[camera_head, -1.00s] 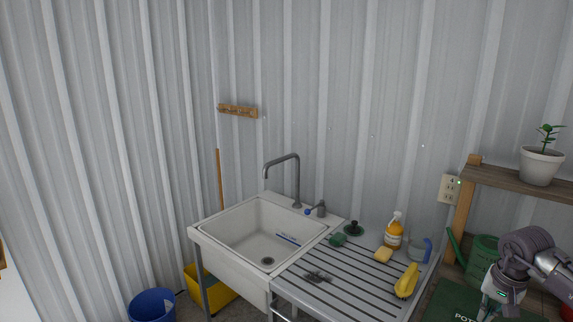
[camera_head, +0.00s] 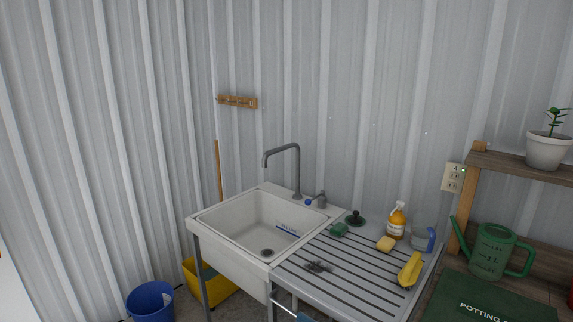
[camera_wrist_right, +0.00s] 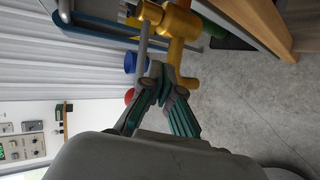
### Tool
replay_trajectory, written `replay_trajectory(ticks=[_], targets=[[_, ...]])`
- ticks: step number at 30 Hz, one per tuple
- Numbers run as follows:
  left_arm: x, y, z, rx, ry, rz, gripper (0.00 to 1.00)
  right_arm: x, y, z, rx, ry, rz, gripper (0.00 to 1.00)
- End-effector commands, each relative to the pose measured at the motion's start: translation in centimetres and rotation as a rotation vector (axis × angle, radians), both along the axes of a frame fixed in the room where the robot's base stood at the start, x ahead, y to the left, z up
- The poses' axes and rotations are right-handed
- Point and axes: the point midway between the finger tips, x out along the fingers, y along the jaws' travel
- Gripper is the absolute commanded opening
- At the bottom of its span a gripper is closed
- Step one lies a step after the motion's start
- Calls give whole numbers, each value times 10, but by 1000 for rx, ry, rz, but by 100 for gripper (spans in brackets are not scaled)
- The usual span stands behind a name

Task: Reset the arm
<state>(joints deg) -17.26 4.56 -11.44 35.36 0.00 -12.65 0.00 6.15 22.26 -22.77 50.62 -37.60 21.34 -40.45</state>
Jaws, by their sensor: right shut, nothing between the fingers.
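My right gripper (camera_wrist_right: 164,84) shows in the right wrist view, its two dark green and grey fingers meeting at the tips. It is shut and empty. It hangs in free space, with a yellow metal thing (camera_wrist_right: 181,24) beyond its tips. In the head view neither of my arms shows. My left gripper is not in view.
The head view shows a white sink (camera_head: 205,228) with a slatted drainboard (camera_head: 335,283). A green watering can (camera_head: 490,250) stands right. The wrist view shows open concrete floor (camera_wrist_right: 240,105).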

Motion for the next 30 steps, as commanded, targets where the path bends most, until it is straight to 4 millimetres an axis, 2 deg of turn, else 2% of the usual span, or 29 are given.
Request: replay_trajectory(ticks=[1, 3, 5, 8, 9, 13, 15, 18, 21, 24, 30], targets=[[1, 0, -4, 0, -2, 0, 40, -29, -3, -36, 90, 108, -134, 0], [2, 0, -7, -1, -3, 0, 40, -64, -8, -73, 200, 237, -311, 0], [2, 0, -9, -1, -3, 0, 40, -98, -11, -103, 283, 344, -461, 0], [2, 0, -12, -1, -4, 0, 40, -161, -13, -148, 401, 508, -702, 0], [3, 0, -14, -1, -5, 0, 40, -187, -11, -164, 443, 571, -798, 0], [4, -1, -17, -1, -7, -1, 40, -276, -3, -205, 554, 756, -1100, 0], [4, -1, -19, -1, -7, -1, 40, -320, 4, -221, 598, 837, -1246, 0], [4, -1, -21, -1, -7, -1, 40, -373, 15, -234, 642, 930, -1424, 0], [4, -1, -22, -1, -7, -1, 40, -410, 23, -241, 664, 990, -1544, 0], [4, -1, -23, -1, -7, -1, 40, -430, 29, -243, 676, 1020, -1612, 0], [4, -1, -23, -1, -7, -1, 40, -436, 30, -244, 680, 1029, -1635, 0]])
